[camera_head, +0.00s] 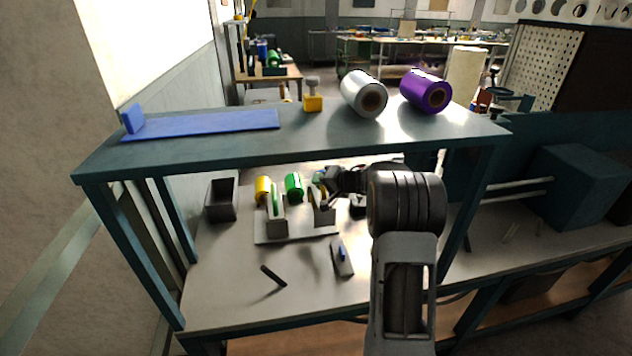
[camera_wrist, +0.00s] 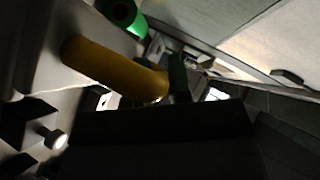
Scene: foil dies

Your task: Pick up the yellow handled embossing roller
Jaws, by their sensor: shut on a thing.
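The yellow handled embossing roller shows in the wrist view as a thick yellow handle (camera_wrist: 112,68) running up to my fingers. In the head view its yellow part (camera_head: 317,195) is small and partly hidden at the right end of the white rack (camera_head: 290,235). My gripper (camera_head: 325,183) is at that end of the rack, under the upper shelf, and is shut on this roller. Dark gripper parts fill the lower middle of the wrist view and hide the grip itself. I cannot tell whether the roller is clear of the rack.
A dark open box (camera_head: 221,200) stands left. The shelf (camera_head: 210,148) above holds silver (camera_head: 357,92) and purple (camera_head: 424,90) rolls.

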